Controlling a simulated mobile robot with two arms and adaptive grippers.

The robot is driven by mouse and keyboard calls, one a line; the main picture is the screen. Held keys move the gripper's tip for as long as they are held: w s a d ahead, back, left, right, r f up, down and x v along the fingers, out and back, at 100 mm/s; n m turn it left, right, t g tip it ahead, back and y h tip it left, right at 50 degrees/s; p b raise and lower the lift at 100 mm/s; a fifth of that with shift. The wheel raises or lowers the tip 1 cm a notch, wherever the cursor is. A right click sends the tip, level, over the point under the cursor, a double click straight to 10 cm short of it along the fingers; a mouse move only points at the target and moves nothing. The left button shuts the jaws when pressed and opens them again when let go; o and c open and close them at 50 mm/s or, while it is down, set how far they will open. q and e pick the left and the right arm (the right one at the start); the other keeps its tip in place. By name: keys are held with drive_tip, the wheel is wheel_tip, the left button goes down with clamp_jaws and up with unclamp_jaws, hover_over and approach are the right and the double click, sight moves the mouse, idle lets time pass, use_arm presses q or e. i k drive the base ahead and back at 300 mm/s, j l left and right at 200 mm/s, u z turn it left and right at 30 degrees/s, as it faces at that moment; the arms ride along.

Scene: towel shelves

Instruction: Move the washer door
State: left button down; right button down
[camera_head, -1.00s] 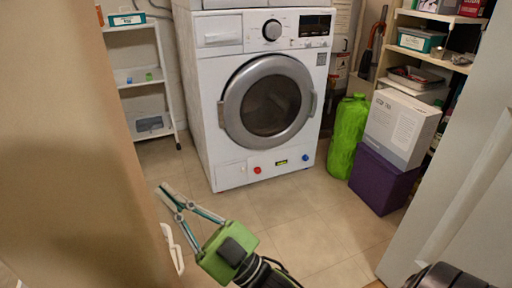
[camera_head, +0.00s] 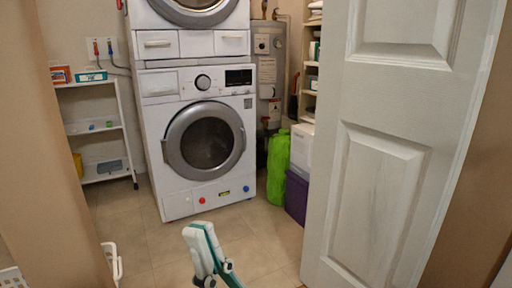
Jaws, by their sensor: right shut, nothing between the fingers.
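The washer (camera_head: 155,118) is white and stands across the room. Its round washer door (camera_head: 173,150) has a silver ring and dark glass and looks closed flat against the front. A handle piece shows on the ring's right side. My right gripper (camera_head: 200,236) is low in the middle of the view, in front of the washer and apart from it. Its fingers are together and it holds nothing. My left gripper is not in view.
A second machine (camera_head: 212,43) with a round door sits on top. A white panelled door (camera_head: 378,150) fills the right side, and a beige wall (camera_head: 60,200) the left. A white shelf (camera_head: 92,128), green bag (camera_head: 278,165) and purple box (camera_head: 297,197) flank the washer. Tiled floor between is clear.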

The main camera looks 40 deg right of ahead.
sight(172, 146)
drive_tip(key=l+z, duration=0.1)
drive_tip(key=z, duration=1.8)
drive_tip(key=i+j, duration=0.6)
drive_tip(key=i+j+z, duration=0.1)
drive_tip(key=i+j, duration=1.15)
drive_tip(key=j, duration=0.15)
drive_tip(key=i+j+z, duration=0.1)
drive_tip(key=i+j, duration=0.45)
drive_tip(key=j, duration=0.15)
